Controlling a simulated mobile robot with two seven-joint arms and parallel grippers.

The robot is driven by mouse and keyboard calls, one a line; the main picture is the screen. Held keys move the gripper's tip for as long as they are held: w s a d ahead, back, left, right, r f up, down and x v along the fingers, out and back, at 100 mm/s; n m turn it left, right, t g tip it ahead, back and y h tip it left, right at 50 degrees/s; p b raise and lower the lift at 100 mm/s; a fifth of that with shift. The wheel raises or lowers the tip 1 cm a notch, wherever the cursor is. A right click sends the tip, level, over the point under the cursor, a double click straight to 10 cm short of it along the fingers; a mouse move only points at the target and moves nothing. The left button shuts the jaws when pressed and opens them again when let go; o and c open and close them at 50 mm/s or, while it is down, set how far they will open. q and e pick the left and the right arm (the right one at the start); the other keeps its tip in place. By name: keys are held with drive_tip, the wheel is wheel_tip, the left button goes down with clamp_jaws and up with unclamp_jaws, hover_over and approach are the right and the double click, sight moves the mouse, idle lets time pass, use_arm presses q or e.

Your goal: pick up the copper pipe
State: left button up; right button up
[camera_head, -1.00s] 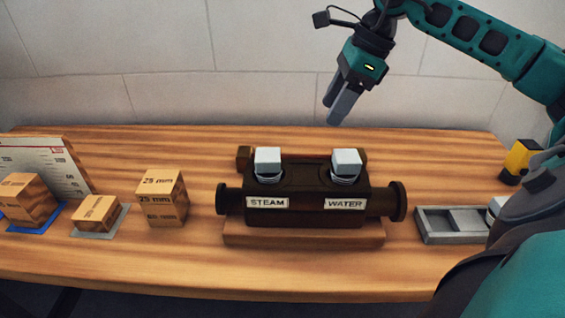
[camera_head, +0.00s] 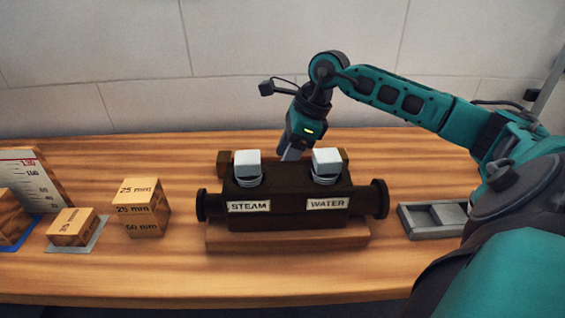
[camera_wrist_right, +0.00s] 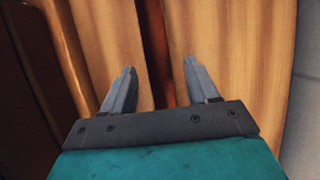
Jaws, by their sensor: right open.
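The copper pipe (camera_wrist_right: 158,45) shows in the right wrist view as a narrow dark reddish-brown strip running between my fingers. In the head view it lies behind the dark valve block (camera_head: 290,186) and is mostly hidden. My right gripper (camera_head: 291,154) points down just behind the block, between its two white-capped fittings. In the right wrist view its fingers (camera_wrist_right: 159,68) are apart, one on each side of the strip, with gaps on both sides. The lower end of the strip is hidden by the gripper body. My left gripper is not in view.
The valve block, labelled STEAM and WATER, stands on a wooden base (camera_head: 285,240). Wooden blocks (camera_head: 140,207) and a scale board (camera_head: 38,178) stand at left. A grey tray (camera_head: 408,221) is at right. A pale wall (camera_head: 150,60) rises behind the table.

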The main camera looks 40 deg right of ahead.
drive_tip(key=shift+f, duration=0.2)
drive_tip(key=shift+c, duration=0.4)
clamp_jaws()
drive_tip(key=shift+w+r, duration=0.1)
